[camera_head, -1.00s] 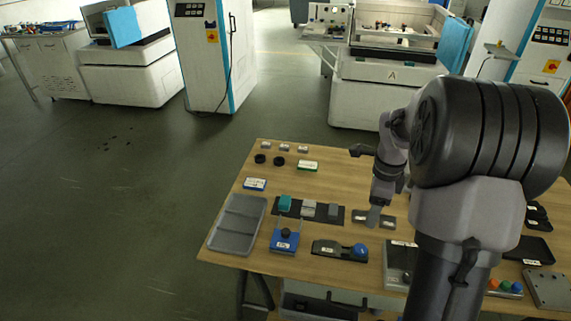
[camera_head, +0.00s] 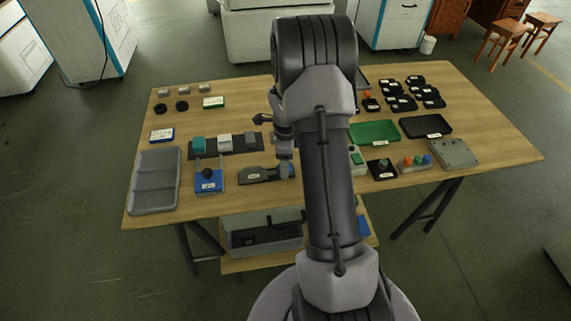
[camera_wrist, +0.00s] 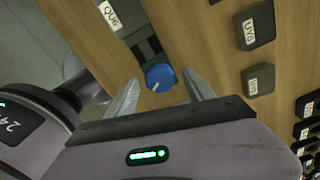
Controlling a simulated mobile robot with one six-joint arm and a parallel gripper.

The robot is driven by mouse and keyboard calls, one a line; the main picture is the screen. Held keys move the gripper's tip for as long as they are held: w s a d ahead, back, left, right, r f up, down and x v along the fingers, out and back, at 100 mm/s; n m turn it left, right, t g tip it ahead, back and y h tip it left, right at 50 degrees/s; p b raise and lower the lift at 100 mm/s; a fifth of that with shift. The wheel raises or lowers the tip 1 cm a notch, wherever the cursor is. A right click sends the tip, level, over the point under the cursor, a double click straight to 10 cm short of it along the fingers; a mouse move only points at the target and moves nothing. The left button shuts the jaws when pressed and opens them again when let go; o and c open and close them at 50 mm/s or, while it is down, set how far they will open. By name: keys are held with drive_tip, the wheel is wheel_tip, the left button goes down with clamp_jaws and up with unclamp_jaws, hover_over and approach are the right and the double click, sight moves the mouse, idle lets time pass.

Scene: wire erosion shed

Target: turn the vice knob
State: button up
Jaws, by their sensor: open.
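The vice (camera_head: 255,174) is a dark grey body with a white label on the table's front part. Its blue round knob (camera_wrist: 158,79), with a white pointer line, shows in the wrist view. My gripper (camera_wrist: 161,77) is open, with one finger to each side of the knob in the picture. Gaps show between the knob and both fingers; I cannot tell the remaining depth. In the head view my gripper (camera_head: 285,170) is over the vice's right end and hides most of the knob.
A blue fixture with a black knob (camera_head: 208,174) stands left of the vice. A grey tray (camera_head: 155,195) lies at the table's left edge. A dark strip with blocks (camera_head: 242,152) lies behind. A green tray (camera_head: 375,131) and a button box (camera_head: 413,162) are to the right.

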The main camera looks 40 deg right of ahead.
clamp_jaws()
